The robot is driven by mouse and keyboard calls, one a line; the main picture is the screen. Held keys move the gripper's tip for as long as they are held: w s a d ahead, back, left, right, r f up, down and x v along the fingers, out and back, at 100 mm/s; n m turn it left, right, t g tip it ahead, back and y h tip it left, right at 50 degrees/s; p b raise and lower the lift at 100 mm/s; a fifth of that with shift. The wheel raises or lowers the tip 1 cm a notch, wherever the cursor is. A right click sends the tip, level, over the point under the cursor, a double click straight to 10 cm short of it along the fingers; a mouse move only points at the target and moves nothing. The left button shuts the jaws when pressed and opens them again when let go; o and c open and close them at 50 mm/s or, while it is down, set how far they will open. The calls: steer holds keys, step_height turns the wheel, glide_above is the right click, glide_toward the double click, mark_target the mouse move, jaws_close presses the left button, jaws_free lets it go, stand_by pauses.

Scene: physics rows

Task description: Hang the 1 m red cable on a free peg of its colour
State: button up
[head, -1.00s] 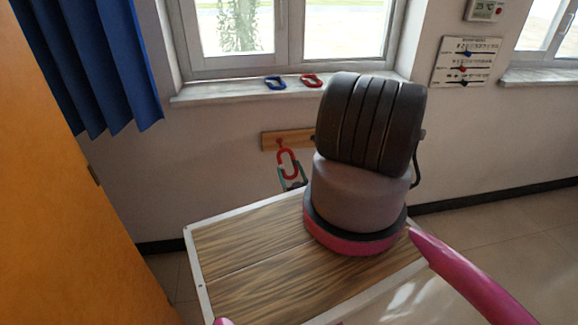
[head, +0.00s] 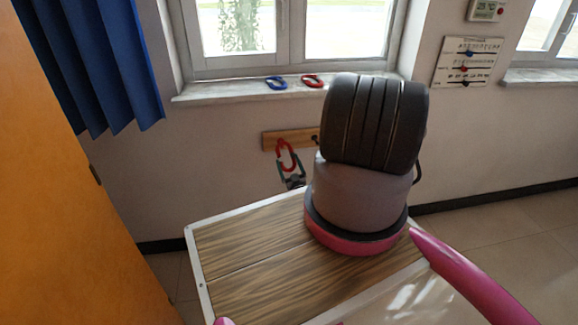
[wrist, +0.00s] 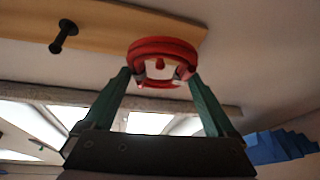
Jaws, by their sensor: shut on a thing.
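The red cable (head: 283,160) is a coiled loop in front of the wooden peg board (head: 271,141) on the wall. My gripper (head: 291,172) is shut on it, with the coil above the fingers in the head view. In the wrist view the red coil (wrist: 163,47) sits between the green fingertips of my gripper (wrist: 159,76). A red peg (wrist: 160,63) shows through the coil's opening; I cannot tell whether the coil is around it. A dark, empty peg (wrist: 65,36) stands on the same board. My arm hides the board's right part in the head view.
A blue coil (head: 276,83) and another red coil (head: 312,80) lie on the window sill (head: 230,93). An orange panel (head: 60,220) and blue curtain (head: 90,60) are at the left.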

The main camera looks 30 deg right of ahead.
mark_target(290, 170)
steer(key=shift+w+d+f, duration=0.2)
steer(key=shift+w+d, duration=0.05)
steer(key=shift+w, duration=0.55)
steer(key=shift+w+d+f, duration=0.2)
steer(key=shift+w, duration=0.65)
steer(key=shift+w+d+f, duration=0.2)
steer(key=shift+w+d, duration=0.05)
steer(key=shift+w, duration=0.55)
steer(key=o, duration=1.1)
steer(key=shift+s+f, duration=0.1)
steer(key=v, duration=0.5)
steer(key=shift+s+a+f, duration=0.1)
steer(key=shift+s+a, duration=0.05)
steer(key=shift+s, duration=0.05)
steer(key=shift+v, duration=0.9)
